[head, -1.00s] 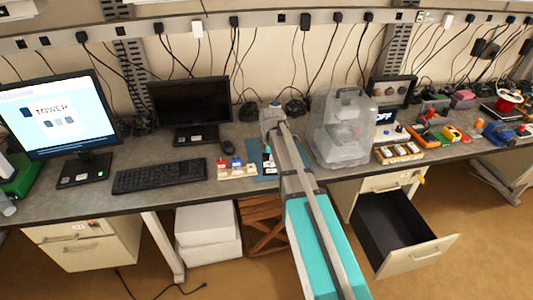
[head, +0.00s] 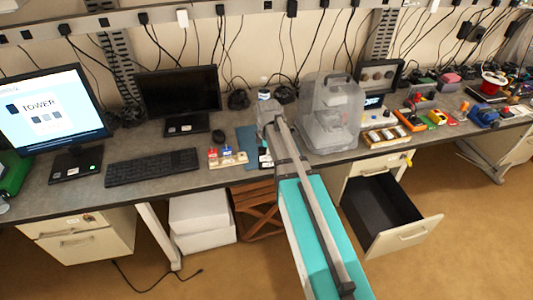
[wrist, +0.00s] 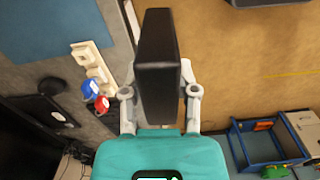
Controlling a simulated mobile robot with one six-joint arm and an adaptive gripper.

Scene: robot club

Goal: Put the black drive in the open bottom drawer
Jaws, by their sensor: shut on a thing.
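In the wrist view my gripper (wrist: 158,95) is shut on the black drive (wrist: 160,50), a dark box standing out between the two fingers. In the head view my arm reaches over the desk's front edge near the blue mat, and its links hide the gripper; I cannot make out the drive there for sure. The open bottom drawer (head: 408,236) is under the desk to the right of my arm. It is pulled out, with a dark, empty-looking inside and a pale front.
A clear-covered machine (head: 332,115) stands on the desk just right of my arm. A small board with coloured switches (head: 228,157) lies left of it, beside the blue mat (head: 247,140). A keyboard (head: 152,167) is further left. The floor before the drawer is clear.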

